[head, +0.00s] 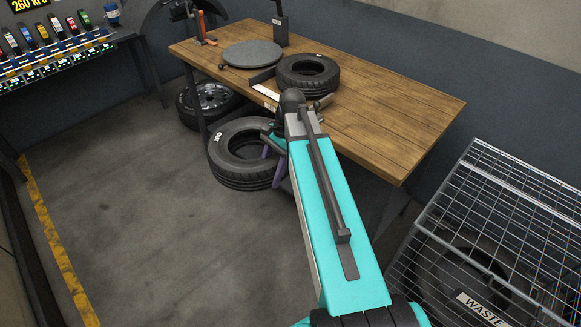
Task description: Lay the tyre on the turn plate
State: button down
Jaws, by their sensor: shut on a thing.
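A black tyre (228,172) with white lettering on its sidewall is in front of the workbench's front edge. My gripper (268,155) is shut on the tyre's right side. One purple finger shows inside the tyre's hole, while the rest is hidden behind my teal arm. I cannot tell whether the tyre is clear of the floor. The round grey turn plate (252,53) lies bare at the left end of the workbench (400,100), up and beyond the held tyre.
Another tyre (308,84) lies on the bench right of the plate. A wheel with a rim (210,97) is below the bench's left end. A wire waste cage (500,200) stands at right. The bench's right half and left floor are clear.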

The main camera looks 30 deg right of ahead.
aim_at(242, 187)
jog(key=w+a+f+n+g+b, duration=0.1)
jog(key=w+a+f+n+b, duration=0.1)
jog(key=a+f+b, duration=0.3)
jog(key=w+a+f+n+b, duration=0.2)
jog(key=a+f+b, duration=0.3)
jog(key=f, duration=0.3)
jog(key=shift+w+a+f+n+g+h, duration=0.3)
jog(key=shift+a+f+n+g, duration=0.1)
jog(key=shift+n, duration=0.2)
jog(key=shift+s, duration=0.2)
